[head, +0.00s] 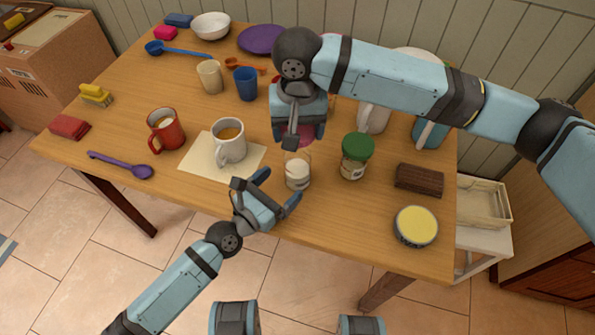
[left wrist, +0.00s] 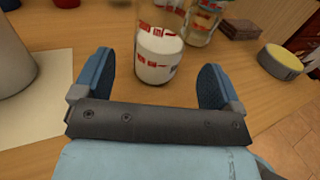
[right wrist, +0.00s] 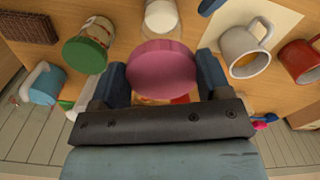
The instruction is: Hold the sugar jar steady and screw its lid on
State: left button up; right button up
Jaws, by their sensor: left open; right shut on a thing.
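The sugar jar (head: 297,176) is clear glass with red marks, part filled with white sugar. It stands upright on the table. My left gripper (head: 278,190) is open in front of it; in the left wrist view the jar (left wrist: 158,58) appears between the two fingertips, with a gap on each side. My right gripper (head: 300,132) points down just behind and above the jar. It is shut on the round pink lid (right wrist: 162,68), which is partly hidden in the head view. The lid is apart from the jar; its exact height cannot be told.
A green-lidded jar (head: 356,160) stands right of the sugar jar. A white mug (head: 229,148) stands on a paper sheet (head: 196,161) to the left, near a red mug (head: 165,133). A brown block (head: 419,180) and yellow-topped tin (head: 416,226) are at right.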

aim_at(298, 155)
pick_arm(q)
jog(key=x, duration=0.6)
jog(key=shift+w+d, duration=0.2)
jog(key=c, duration=1.4)
pick_arm(e)
jog(key=shift+f, duration=2.5)
jog(key=shift+f, duration=0.1)
jog(key=shift+f, duration=0.8)
jog(key=shift+f, duration=0.55)
